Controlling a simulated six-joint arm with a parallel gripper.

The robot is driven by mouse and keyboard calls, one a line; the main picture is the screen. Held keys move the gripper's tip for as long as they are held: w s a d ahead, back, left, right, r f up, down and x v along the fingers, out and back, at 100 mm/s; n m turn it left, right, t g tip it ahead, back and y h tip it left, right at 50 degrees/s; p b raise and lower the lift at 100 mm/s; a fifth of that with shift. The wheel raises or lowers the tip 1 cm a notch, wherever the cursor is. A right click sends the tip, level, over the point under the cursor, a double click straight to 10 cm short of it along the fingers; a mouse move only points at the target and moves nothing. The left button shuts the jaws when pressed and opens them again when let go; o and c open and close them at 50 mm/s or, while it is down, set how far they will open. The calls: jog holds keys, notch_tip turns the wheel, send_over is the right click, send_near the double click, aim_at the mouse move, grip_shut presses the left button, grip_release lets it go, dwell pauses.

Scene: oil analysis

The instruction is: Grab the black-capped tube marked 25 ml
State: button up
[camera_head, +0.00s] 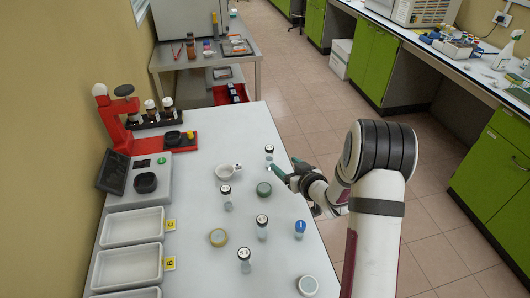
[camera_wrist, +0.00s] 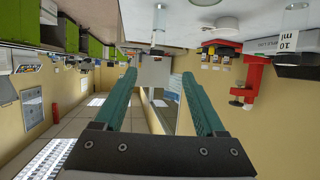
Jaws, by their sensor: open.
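Several black-capped tubes stand on the white table in the head view: one at the back (camera_head: 269,153), one at the left (camera_head: 226,197), one in the middle (camera_head: 262,227) and one at the front (camera_head: 245,260). Their cap marks are too small to read there. My gripper (camera_head: 278,173) is open and empty, close to the back tube. The wrist view is upside down. It shows a clear tube with a dark cap (camera_wrist: 158,50) beyond the fingertips (camera_wrist: 158,75), roughly centred between them. I read no 25 ml mark.
A blue-capped tube (camera_head: 300,229) stands right of the middle tube. A white mortar (camera_head: 228,172), a green round lid (camera_head: 264,189), a yellowish one (camera_head: 218,237) and a pale one (camera_head: 307,285) lie around. White trays (camera_head: 133,227) and a red stand (camera_head: 117,122) line the left.

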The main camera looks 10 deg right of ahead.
aim_at(271, 151)
jog(key=x, duration=0.8)
jog(key=shift+w+a+f, duration=0.1)
jog(key=shift+w, duration=0.05)
jog(key=x, duration=0.5)
jog(key=shift+w+d, duration=0.25)
jog(key=shift+w, duration=0.2)
grip_shut()
